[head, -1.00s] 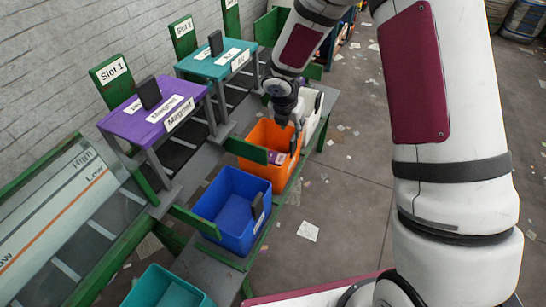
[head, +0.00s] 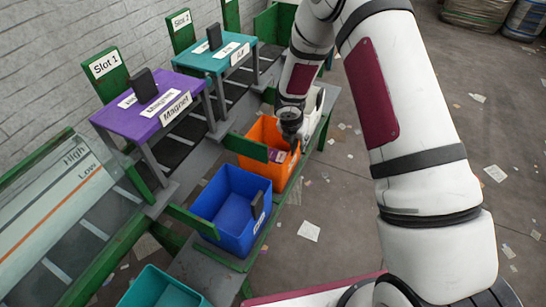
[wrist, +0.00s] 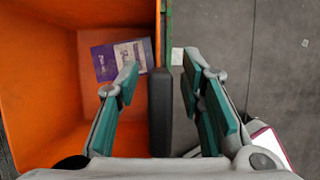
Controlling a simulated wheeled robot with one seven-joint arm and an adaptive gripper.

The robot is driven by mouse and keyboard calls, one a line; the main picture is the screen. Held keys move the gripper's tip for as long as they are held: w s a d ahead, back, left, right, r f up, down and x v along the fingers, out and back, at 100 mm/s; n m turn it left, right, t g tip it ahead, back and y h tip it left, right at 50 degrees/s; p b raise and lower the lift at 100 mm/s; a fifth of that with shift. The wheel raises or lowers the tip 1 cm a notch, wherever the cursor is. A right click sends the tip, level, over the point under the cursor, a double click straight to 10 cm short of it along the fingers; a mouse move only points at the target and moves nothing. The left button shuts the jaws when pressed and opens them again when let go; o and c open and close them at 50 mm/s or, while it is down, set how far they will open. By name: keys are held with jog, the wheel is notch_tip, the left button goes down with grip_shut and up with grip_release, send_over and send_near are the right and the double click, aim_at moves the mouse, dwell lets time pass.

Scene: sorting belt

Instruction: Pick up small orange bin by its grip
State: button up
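The small orange bin (head: 258,131) stands on the green-edged shelf beyond the blue bin, with a purple and white packet (wrist: 120,60) inside. The bin fills the left of the wrist view (wrist: 35,100). Its dark grey upright grip (wrist: 160,110) is on the bin's right side there. My gripper (wrist: 160,75) is open, one finger over the bin's inside and one outside, with the grip between them. Gaps show on both sides of the grip. In the head view my gripper (head: 290,128) is at the bin's far right edge, its fingers largely hidden.
A blue bin (head: 213,213) with a dark grip is nearer, and a teal bin (head: 160,290) is at the bottom. A white bin (head: 316,103) stands just behind the orange one. Purple (head: 145,122) and teal (head: 220,63) tables stand left. Floor at right is open, with scattered papers.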

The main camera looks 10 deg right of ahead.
jog(key=shift+c, duration=0.6)
grip_shut()
